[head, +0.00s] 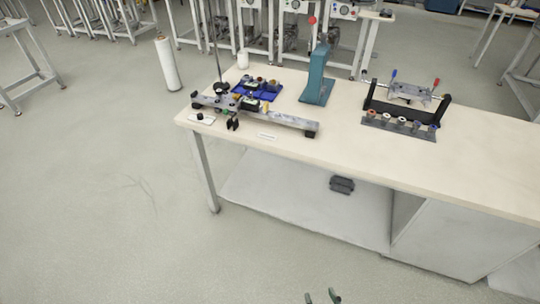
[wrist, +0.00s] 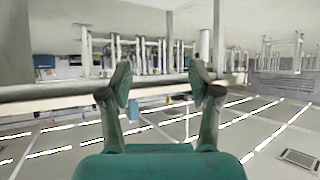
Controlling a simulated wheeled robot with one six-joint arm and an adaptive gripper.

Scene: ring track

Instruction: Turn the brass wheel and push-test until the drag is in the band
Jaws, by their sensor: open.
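A long grey rail fixture (head: 265,115) lies along the left end of the cream workbench (head: 350,155). Small dark parts and a thin upright rod sit at its left end. A blue tray (head: 266,91) with small brass-coloured and dark parts is just behind the rail. These parts are too small to tell which one is the brass wheel. My gripper (head: 322,297) shows only as two fingertips at the bottom edge of the head view, in front of and well apart from the bench. In the wrist view my gripper (wrist: 160,78) is open, with nothing between its fingers.
A teal press-like stand (head: 317,78) stands behind the rail. A black-framed fixture (head: 406,104) with red and blue handles is to the right. A white cylinder (head: 167,64) stands on the floor at the left. The floor before the bench is clear. The wrist view looks upside down.

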